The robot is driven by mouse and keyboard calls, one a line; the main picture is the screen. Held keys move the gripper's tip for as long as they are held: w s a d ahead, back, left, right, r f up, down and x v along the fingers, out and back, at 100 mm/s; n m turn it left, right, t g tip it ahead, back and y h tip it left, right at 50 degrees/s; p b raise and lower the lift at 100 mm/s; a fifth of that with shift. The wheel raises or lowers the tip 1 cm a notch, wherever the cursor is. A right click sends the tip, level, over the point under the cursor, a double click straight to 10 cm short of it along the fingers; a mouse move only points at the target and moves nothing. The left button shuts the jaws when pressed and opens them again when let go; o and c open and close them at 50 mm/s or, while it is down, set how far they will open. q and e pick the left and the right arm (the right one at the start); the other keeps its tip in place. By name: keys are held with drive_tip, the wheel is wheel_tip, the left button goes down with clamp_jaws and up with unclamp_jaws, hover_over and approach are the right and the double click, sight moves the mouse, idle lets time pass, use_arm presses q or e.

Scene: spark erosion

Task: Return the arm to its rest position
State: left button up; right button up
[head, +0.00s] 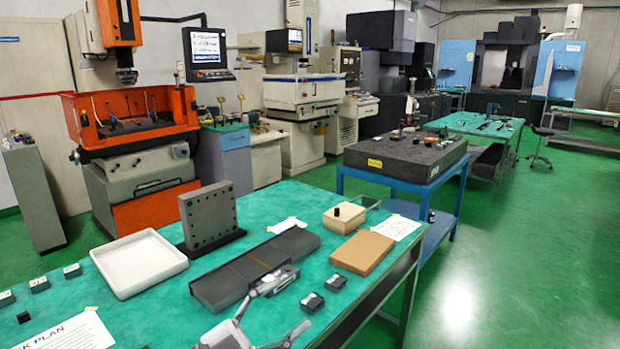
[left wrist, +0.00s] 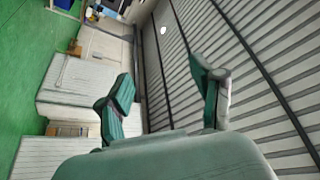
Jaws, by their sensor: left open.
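My left gripper (head: 290,304) shows in the head view at the bottom centre, over the near part of the green table (head: 290,198). Its grey fingers are spread apart. In the left wrist view the fingers of the left gripper (left wrist: 163,88) stand wide apart with nothing between them. Behind them are the ribbed ceiling, a wall and pale cabinets, with the picture turned on its side. My right gripper is in neither view.
On the table are a white tray (head: 140,262), a dark upright plate with holes (head: 210,215), a long dark plate (head: 255,267), a brown block (head: 362,252), a beige box (head: 344,218) and several small black blocks. Green floor (head: 530,250) lies open at the right.

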use_arm(q)
drive_tip(key=w+a+f+n+t+y, duration=0.1)
drive_tip(key=a+f+n+t+y, duration=0.3)
drive_tip(key=n+y, duration=0.3)
drive_tip(key=w+a+f+n+t+y, duration=0.1)
drive_tip(key=a+f+n+t+y, duration=0.1)
drive_tip(key=a+n+t+y, duration=0.4)
drive_tip(key=s+a+f+n+g+y, duration=0.4)
drive_tip(key=a+f+n+g+y, duration=0.2)
drive_tip(key=f, duration=0.4)
drive_tip(key=s+f+g, duration=0.6)
drive_tip(key=s+f, duration=0.1)
drive_tip(key=s, duration=0.4)
drive_tip(key=s+f+g, duration=0.6)
drive_tip(key=s+f, duration=0.1)
drive_tip(key=s, duration=0.4)
wheel_tip(320, 180, down, 29)
drive_tip(key=s+m+g, duration=0.1)
drive_tip(key=s+g, duration=0.1)
drive_tip(key=s, duration=0.1)
drive_tip(key=s+a+f, duration=0.3)
drive_tip(key=s+f, duration=1)
drive_tip(key=s, duration=0.2)
drive_tip(key=shift+a+f+g+h, duration=0.15)
drive_tip(key=shift+f+g+h, duration=0.15)
drive_tip(key=shift+f, duration=0.05)
